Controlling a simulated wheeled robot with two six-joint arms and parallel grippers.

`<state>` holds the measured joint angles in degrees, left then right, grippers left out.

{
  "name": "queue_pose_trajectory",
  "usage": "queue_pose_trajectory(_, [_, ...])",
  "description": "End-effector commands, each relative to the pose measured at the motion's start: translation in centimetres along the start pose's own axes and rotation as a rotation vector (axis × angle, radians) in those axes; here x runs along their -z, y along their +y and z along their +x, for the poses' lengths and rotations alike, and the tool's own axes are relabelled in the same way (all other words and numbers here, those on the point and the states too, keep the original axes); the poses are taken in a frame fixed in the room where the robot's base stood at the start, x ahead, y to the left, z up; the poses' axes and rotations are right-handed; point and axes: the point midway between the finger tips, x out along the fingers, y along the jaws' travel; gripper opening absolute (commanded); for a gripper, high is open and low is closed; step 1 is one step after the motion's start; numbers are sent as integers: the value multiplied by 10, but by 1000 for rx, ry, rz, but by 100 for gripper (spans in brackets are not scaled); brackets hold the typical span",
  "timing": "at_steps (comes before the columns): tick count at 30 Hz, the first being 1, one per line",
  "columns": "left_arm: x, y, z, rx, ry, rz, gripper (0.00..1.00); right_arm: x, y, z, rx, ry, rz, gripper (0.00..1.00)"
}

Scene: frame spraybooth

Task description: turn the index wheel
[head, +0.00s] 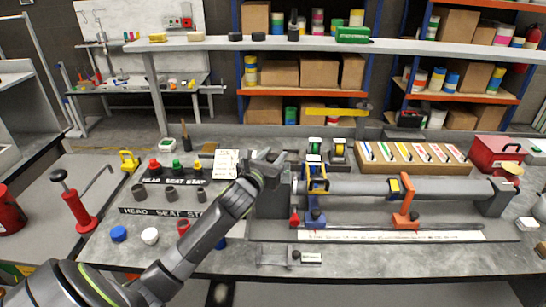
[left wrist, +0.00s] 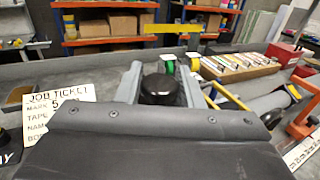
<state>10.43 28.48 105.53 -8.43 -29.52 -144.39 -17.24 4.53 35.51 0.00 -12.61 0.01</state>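My left gripper (head: 272,157) is at the left end of the grey tube fixture (head: 350,190) on the bench. In the left wrist view my gripper's two grey fingers (left wrist: 160,80) stand apart. A black round knob, probably the index wheel (left wrist: 161,91), shows between them. Its lower part is hidden behind my gripper body. Whether the fingers press on it or only stand around it cannot be told. In the head view the wheel is hidden by my gripper. My right gripper is in neither view.
A job ticket (head: 226,164) stands left of the gripper. Seat stands with dark cups (head: 172,191) are further left. An orange clamp (head: 405,205) and blue-yellow clamp (head: 317,180) sit on the fixture. A wooden tray (head: 400,168) and red box (head: 497,152) are behind it.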

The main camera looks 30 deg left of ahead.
Motion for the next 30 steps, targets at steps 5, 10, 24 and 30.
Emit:
queue_pose_trajectory(5, [0, 0, 0, 0, 0, -1, 11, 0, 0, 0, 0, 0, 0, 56])
queue_pose_trajectory(10, [0, -1, 0, -15, 0, -4, 11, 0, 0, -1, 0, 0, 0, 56])
queue_pose_trajectory(24, [-1, -2, 0, -249, 2, -7, 11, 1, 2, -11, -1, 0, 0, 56])
queue_pose_trajectory(30, [0, -2, 0, -413, 2, -7, 11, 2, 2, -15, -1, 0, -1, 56])
